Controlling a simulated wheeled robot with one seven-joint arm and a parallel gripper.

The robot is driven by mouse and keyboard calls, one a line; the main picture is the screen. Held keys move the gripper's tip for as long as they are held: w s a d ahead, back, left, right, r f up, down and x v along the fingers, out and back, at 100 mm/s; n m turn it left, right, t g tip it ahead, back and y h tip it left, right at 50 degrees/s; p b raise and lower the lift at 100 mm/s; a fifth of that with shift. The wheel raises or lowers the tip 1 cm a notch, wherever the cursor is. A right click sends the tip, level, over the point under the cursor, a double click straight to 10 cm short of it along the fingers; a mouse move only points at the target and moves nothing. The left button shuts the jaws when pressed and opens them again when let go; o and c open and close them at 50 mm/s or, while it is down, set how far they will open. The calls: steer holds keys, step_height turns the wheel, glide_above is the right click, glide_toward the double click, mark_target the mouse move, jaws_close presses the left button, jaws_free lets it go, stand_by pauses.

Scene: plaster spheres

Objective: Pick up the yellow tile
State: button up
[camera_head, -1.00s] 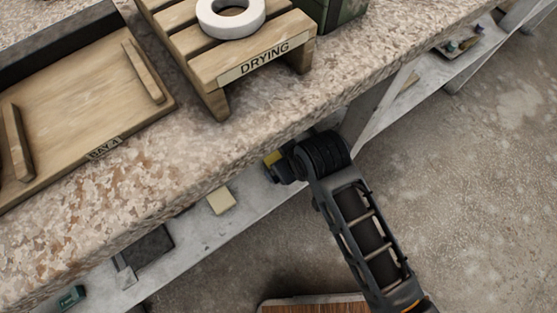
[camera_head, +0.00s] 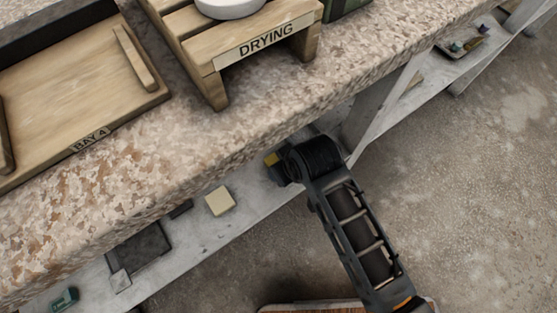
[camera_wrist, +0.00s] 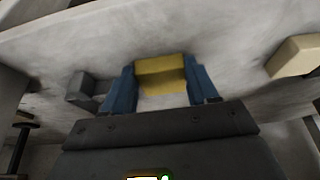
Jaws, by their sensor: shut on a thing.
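The yellow tile (camera_wrist: 161,70) is between the two blue fingers of my gripper (camera_wrist: 163,88) in the wrist view. My gripper is shut on it. In the head view a small part of the yellow tile (camera_head: 271,159) shows at the end of my gripper (camera_head: 277,168), by the lower shelf under the counter's front edge. The rest of the tile is hidden by my gripper there. I cannot tell whether the tile touches the shelf.
A cream block (camera_head: 220,201) and a dark flat tray (camera_head: 138,252) lie on the lower shelf (camera_head: 205,240). The stone counter (camera_head: 150,160) overhangs it, with a wooden rack marked DRYING (camera_head: 262,45) on top. A shelf support (camera_head: 385,112) stands right of my gripper. Open floor lies to the right.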

steer(key=c, duration=0.4)
